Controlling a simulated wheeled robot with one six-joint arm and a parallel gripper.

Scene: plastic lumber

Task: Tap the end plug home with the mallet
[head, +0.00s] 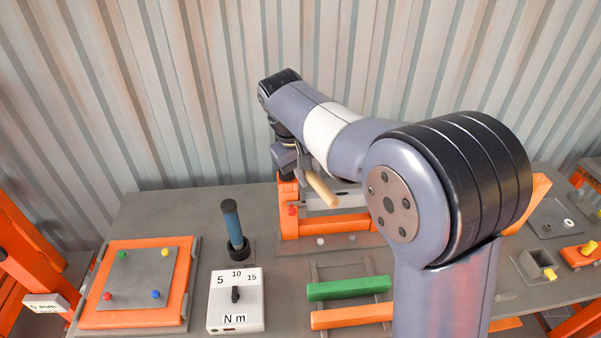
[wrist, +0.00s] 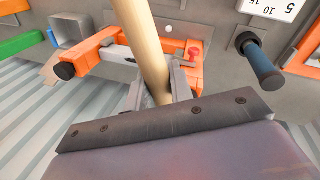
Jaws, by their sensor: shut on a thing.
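My gripper (head: 292,158) is above the back of the bench, beside an orange frame (head: 335,224). It is shut on a pale wooden handle (head: 322,189), which I take to be the mallet's. In the wrist view the handle (wrist: 146,40) runs tilted between the fingers (wrist: 156,90). The mallet's head cannot be made out in either view. In the wrist view a black round piece (wrist: 64,71) sits at the end of the orange frame (wrist: 95,52); I cannot tell whether it is the end plug. My arm hides part of the frame in the head view.
A blue-handled tool (head: 233,226) stands upright beside a white torque box (head: 235,300). An orange panel (head: 95,315) with coloured knobs lies at left. A green bar (head: 348,288) and an orange bar (head: 350,316) lie in front. A corrugated wall (head: 120,100) closes the back.

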